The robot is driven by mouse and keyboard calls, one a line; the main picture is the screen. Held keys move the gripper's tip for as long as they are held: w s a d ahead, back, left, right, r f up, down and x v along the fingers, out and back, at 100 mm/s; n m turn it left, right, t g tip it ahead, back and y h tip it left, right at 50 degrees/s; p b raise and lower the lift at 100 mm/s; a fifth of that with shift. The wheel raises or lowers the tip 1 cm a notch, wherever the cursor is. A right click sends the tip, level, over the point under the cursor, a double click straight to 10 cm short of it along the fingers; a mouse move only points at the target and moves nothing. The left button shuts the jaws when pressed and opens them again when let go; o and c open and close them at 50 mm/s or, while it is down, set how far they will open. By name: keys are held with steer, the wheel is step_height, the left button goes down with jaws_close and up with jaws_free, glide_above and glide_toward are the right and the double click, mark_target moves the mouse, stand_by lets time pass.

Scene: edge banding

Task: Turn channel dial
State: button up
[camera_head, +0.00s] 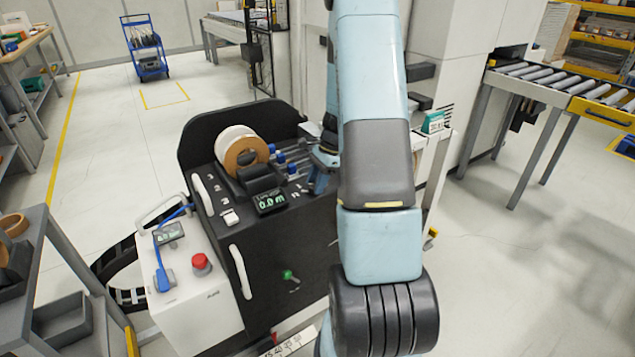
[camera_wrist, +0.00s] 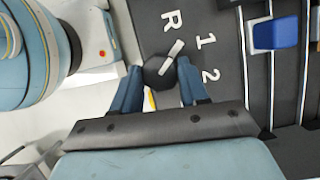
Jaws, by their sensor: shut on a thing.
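The channel dial (camera_wrist: 157,78) is a small dark knob with a white pointer bar, on a dark panel (camera_wrist: 230,60) in the wrist view. White marks R, 1 and 2 stand around its upper right side. The pointer tilts up and right, toward the space between R and 1. My gripper (camera_wrist: 160,68) has one blue finger on each side of the knob and is shut on it. In the head view my arm hides the dial, and only a blue part of my gripper (camera_head: 322,165) shows beside the arm.
The black machine (camera_head: 290,245) carries a tape reel (camera_head: 240,150), blue knobs (camera_head: 280,158) and a display (camera_head: 270,201) reading about 0.0. A blue block (camera_wrist: 275,34) on rails lies right of the dial. A white cabinet with a red button (camera_head: 201,262) stands at left.

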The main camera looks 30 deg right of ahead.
steer(key=n, duration=0.1)
steer(key=n+g, duration=0.1)
steer(key=n, duration=0.1)
steer(key=n+g, duration=0.1)
steer(key=n, duration=0.1)
steer(key=shift+w+h, duration=0.25)
steer(key=shift+h, duration=0.05)
steer(key=shift+n, duration=0.3)
steer(key=o, duration=1)
steer(key=shift+o, duration=0.2)
steer(key=v, duration=1.3)
steer(key=shift+r, duration=0.25)
steer(key=shift+w+d, duration=0.1)
steer(key=shift+d, duration=0.05)
